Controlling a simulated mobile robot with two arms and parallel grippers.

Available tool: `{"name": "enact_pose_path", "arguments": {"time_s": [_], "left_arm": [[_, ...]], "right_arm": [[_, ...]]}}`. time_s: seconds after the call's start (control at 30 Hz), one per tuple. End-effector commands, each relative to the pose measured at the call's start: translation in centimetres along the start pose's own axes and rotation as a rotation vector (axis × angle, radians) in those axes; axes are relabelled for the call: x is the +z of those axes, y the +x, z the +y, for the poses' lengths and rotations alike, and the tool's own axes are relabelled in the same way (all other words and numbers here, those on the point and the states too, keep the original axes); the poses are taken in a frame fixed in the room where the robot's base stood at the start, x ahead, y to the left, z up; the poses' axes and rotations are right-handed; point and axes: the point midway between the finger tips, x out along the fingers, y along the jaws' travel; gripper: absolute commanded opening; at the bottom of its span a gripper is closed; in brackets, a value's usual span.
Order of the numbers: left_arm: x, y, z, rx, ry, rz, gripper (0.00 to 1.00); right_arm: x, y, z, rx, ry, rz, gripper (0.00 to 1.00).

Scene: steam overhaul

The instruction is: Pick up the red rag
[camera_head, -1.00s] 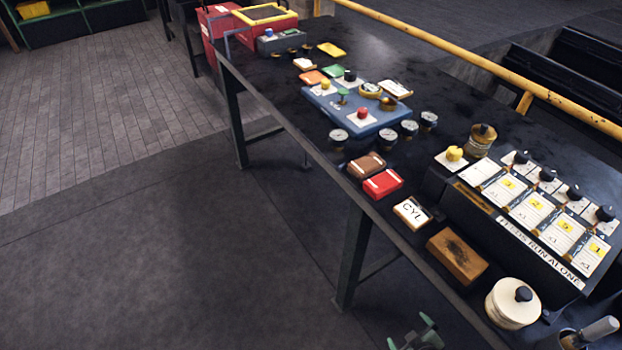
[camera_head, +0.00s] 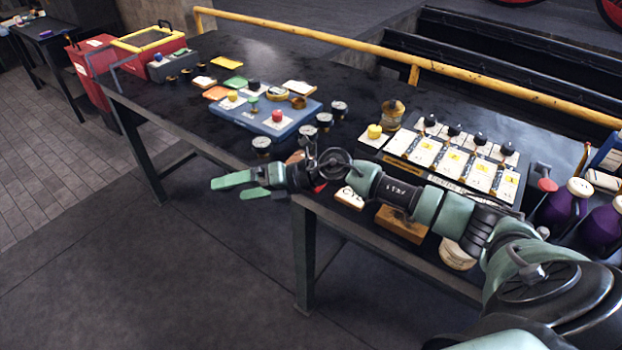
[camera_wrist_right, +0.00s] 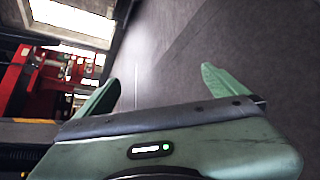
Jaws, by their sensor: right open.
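The red rag (camera_head: 319,188) is mostly hidden behind my right wrist in the head view. Only a small red patch shows, near the front edge of the dark workbench (camera_head: 215,135). My right gripper (camera_head: 228,188) is open and empty, with its green fingers pointing left past the bench's front edge, over the floor. In the right wrist view, the spread fingers (camera_wrist_right: 158,80) have nothing between them, and the rag does not show. My left gripper is not in view.
A brown folded piece (camera_head: 295,157) lies by the rag, partly hidden. A white block marked CYL (camera_head: 350,197) and a wooden block (camera_head: 402,223) lie right of it. Several gauges and a blue board (camera_head: 262,124) stand behind. A yellow rail (camera_head: 330,38) runs along the back.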

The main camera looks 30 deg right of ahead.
Motion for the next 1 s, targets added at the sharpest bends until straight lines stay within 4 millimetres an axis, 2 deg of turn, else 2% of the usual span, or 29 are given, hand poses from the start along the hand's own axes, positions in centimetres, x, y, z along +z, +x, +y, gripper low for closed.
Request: {"name": "enact_pose_path", "arguments": {"time_s": [0.03, 0.13, 0.2, 0.3, 0.4, 0.53, 0.77, 1.0], "left_arm": [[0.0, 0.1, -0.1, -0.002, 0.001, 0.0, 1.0], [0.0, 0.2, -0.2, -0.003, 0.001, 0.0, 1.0], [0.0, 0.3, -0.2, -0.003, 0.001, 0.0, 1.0], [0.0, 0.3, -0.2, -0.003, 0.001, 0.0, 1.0], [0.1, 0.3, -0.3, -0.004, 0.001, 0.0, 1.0], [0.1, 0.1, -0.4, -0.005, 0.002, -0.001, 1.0], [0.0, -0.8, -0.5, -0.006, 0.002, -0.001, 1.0], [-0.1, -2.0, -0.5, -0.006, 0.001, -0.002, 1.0]], "right_arm": [[1.1, -2.4, -1.2, -0.113, -0.166, 0.102, 1.0], [2.5, -7.9, -5.0, -0.358, -0.387, 0.289, 1.0], [3.8, -12.0, -7.2, -0.513, -0.472, 0.379, 1.0], [5.3, -16.8, -9.1, -0.677, -0.53, 0.459, 1.0], [6.2, -19.5, -10.0, -0.767, -0.55, 0.499, 1.0], [6.3, -20.1, -10.8, -0.8, -0.553, 0.516, 1.0], [5.8, -18.4, -12.7, -0.796, -0.552, 0.515, 1.0], [5.3, -16.2, -15.5, -0.795, -0.552, 0.514, 1.0]]}}
